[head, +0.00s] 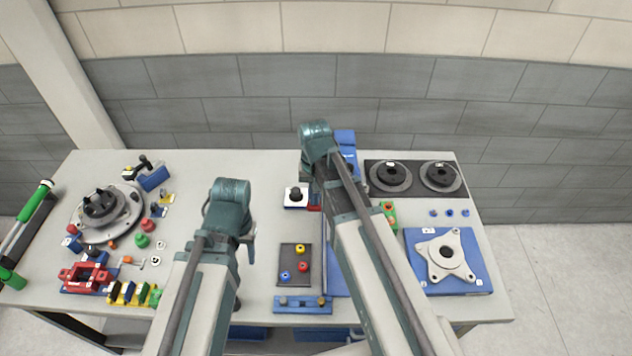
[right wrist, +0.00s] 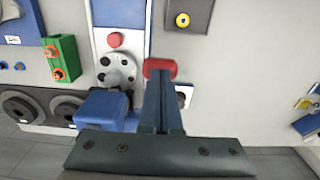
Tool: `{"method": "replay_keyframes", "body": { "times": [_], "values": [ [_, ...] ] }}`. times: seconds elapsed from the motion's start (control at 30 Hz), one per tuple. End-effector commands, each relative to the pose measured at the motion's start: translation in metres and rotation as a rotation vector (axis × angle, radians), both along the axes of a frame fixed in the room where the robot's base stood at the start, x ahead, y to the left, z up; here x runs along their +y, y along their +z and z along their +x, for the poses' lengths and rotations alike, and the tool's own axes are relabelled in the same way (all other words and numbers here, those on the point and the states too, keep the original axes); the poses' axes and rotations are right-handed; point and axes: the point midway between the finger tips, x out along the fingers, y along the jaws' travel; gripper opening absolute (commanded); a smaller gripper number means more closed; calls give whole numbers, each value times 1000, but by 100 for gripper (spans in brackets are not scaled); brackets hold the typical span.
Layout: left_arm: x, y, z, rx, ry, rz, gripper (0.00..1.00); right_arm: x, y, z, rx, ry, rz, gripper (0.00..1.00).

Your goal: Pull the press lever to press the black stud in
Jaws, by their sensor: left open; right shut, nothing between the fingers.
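A red knob (right wrist: 160,68), which looks like the press lever's handle, shows in the right wrist view at the tips of my right gripper (right wrist: 160,82). The gripper's fingers are shut with nothing between them. They overlap the knob's lower edge; I cannot tell whether they touch it. Left of it are the press's blue body (right wrist: 105,108) and a grey round flange (right wrist: 118,70) with dark holes. I cannot single out the black stud for sure. In the head view my right arm hides most of the press. My left gripper (head: 248,246) is open and empty above the table.
A white block with a black round top (head: 296,194) stands left of the right arm. A dark tray (head: 288,262) holds small coloured pieces. A blue fixture with a grey plate (head: 447,258) and two black discs (head: 440,175) lie right. Parts crowd the left side.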

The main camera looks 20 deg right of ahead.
Motion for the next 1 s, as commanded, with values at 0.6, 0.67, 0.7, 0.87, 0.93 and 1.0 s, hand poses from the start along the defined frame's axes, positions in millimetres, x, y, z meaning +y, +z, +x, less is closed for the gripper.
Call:
{"method": "replay_keyframes", "body": {
  "times": [0.6, 0.67, 0.7, 0.87, 0.93, 1.0],
  "values": [
    [0, -9, 0, 0, 0, 0, 50, -1, -10, 3, -6, 0, -2, 0],
    [0, -11, 0, 0, 0, 0, 50, -1, -11, 3, -6, 0, -2, 0],
    [0, -12, 0, 0, 0, 0, 50, -1, -12, 2, -6, 0, -2, 0],
    [0, -19, 0, 0, 0, 0, 50, -1, -19, 2, -6, 0, -2, 0],
    [0, -21, 0, 0, 0, 0, 50, 0, -21, 2, -6, 0, -2, 0],
    [0, -23, 0, 0, 0, 0, 50, -1, -23, 2, -6, 0, -2, 0]
  ]
}}
